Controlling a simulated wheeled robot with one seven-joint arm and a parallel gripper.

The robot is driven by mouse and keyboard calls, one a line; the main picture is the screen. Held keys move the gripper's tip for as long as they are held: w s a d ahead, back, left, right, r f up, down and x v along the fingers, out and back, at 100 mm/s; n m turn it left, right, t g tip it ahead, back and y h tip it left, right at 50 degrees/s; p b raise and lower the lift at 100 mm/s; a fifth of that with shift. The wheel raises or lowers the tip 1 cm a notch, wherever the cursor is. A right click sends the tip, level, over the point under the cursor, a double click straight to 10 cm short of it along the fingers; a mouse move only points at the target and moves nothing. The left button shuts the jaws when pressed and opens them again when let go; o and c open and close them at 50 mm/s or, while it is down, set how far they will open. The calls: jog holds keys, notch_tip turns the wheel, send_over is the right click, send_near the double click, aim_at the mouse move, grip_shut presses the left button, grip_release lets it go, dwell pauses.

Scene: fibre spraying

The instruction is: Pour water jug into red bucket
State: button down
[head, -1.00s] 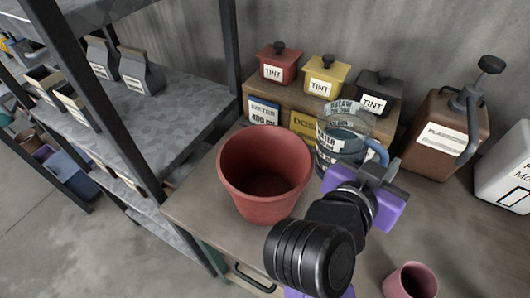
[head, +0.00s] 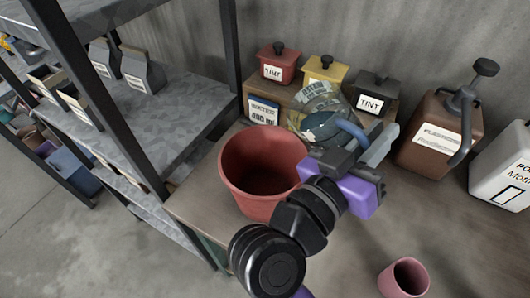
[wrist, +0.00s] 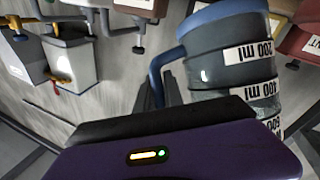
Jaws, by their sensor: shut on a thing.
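The red bucket (head: 262,150) stands on the workbench, and its visible inside looks empty. The water jug (head: 322,103) is clear with a blue handle and volume labels; it is raised and tilted left toward the bucket, behind its right rim. In the wrist view the jug (wrist: 232,60) shows its blue rim and markings. My gripper (head: 352,150), purple and grey, is shut on the jug's blue handle, to the right of the bucket. Whether water is leaving the jug cannot be told.
A red tint box (head: 277,62), a yellow one (head: 325,70) and a dark one (head: 376,92) stand on a wooden riser behind the jug. A brown pump container (head: 436,132) and white container (head: 503,170) are at right. A pink cup (head: 404,278) is in front. Shelving (head: 150,90) is at left.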

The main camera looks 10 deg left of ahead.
aim_at(348, 124)
jog(key=shift+s+a+r+n+t+h, duration=0.1)
jog(key=shift+a+r+n+t+h, duration=0.35)
jog(key=shift+t, duration=0.25)
dwell(0.5)
jog(key=shift+r+h, duration=0.15)
jog(key=shift+h, duration=0.3)
jog(key=shift+r+m+h, duration=0.1)
jog(key=shift+m+h, duration=0.55)
jog(key=shift+h, duration=0.15)
jog(key=shift+s+a+h, duration=0.15)
jog(key=shift+s+h, duration=0.05)
jog(key=shift+h, duration=0.2)
jog(key=shift+s+a+r+n+t+y+p, duration=0.1)
jog(key=shift+a+r+n+t+p, duration=0.2)
jog(key=shift+r+n+t+p, duration=0.3)
jog(key=shift+s+a+r+n+t+y+p, duration=0.1)
jog(key=shift+a+r+n+t+p, duration=0.25)
jog(key=shift+r+n+t, duration=0.35)
jog(key=shift+s+a+r+n+t+y+p, duration=0.1)
jog(key=shift+a+r+n+t+p, duration=0.2)
jog(key=shift+r+n+t+p, duration=0.4)
jog(key=shift+s+a+r+n+t+y+b, duration=0.2)
jog(key=shift+a+r+n+t+b, duration=0.05)
jog(key=shift+a+n+t+b, duration=0.35)
jog(key=shift+s+a+r+n+t+y+b, duration=0.15)
jog(key=shift+a+r+n+t+y+b, duration=0.05)
jog(key=shift+a+n+t+b, duration=0.4)
